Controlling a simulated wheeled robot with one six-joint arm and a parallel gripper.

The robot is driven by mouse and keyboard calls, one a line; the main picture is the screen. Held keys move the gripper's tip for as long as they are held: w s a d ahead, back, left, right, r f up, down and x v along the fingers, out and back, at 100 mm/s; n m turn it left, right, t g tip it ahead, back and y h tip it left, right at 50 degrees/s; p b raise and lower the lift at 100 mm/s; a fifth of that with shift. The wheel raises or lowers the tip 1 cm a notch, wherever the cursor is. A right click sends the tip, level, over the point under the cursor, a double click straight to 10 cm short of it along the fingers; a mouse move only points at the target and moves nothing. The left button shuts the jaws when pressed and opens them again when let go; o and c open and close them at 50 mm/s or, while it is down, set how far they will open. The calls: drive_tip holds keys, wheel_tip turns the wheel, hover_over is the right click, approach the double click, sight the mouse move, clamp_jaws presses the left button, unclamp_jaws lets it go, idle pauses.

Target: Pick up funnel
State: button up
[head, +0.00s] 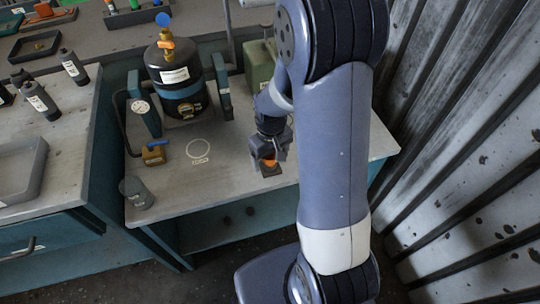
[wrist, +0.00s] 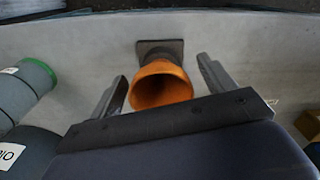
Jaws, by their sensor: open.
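The orange funnel (wrist: 161,87) stands in the wrist view with its wide mouth toward the camera, on a dark square base (wrist: 160,50). My gripper (wrist: 161,82) is open, with one finger on each side of the funnel and visible space between each finger and the funnel. In the head view a small orange part of the funnel (head: 269,163) shows below my gripper (head: 269,158), near the front right of the bench. Most of the funnel is hidden there by my gripper.
A black tank (head: 180,85) with a brass valve stands in a teal frame on the bench (head: 230,190). A brass block with a blue handle (head: 154,153) and a grey cylinder (head: 136,192) are at left. A green canister (head: 260,68) stands behind my gripper. A corrugated wall (head: 460,150) rises at right.

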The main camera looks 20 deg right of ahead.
drive_tip(key=shift+f, duration=0.6)
drive_tip(key=shift+c, duration=0.5)
drive_tip(key=c, duration=0.7)
drive_tip(key=shift+r, duration=0.1)
drive_tip(key=shift+c, duration=0.2)
